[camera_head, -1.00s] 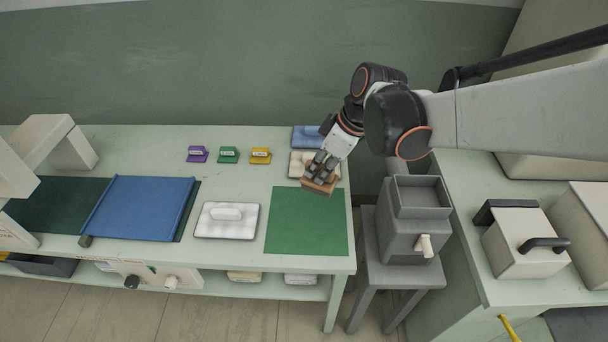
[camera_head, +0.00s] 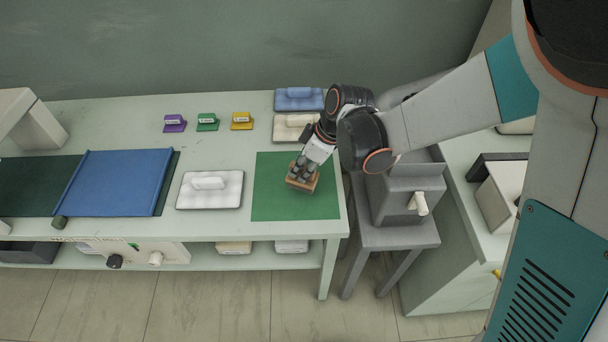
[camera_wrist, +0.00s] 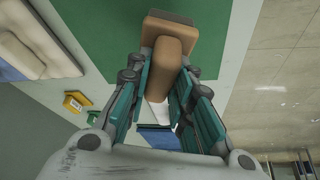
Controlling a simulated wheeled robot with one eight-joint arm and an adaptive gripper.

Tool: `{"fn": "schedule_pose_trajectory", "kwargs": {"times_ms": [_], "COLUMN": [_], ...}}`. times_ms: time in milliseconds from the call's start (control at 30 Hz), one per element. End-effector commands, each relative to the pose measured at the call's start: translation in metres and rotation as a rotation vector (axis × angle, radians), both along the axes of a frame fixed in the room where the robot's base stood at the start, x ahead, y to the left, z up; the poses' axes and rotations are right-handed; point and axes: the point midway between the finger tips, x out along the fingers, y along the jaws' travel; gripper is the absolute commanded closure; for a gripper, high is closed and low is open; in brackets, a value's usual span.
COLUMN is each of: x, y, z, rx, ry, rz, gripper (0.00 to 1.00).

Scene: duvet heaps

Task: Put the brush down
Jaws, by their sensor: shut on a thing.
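I cannot tell whether the brush touches the mat. Its underside is hidden.
A white handled pad (camera_head: 210,200) lies left of the mat. Blue (camera_head: 298,104) and cream (camera_head: 290,134) pads lie behind it. A grey box (camera_head: 405,185) on a stand is right of the table.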

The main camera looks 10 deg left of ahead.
Motion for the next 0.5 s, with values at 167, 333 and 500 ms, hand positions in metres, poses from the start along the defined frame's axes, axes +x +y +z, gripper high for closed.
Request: {"fn": "schedule_pose_trajectory", "kwargs": {"times_ms": [167,333,500], "x": [0.001,0.0,0.0], "y": [0.0,0.0,0.0], "z": [-0.021,-0.042,-0.041], "rx": [0.0,0.0,0.0], "ry": [0.0,0.0,0.0], "rz": [0.0,-0.001,0.0], "gripper": [1.0,1.0,1.0]}}
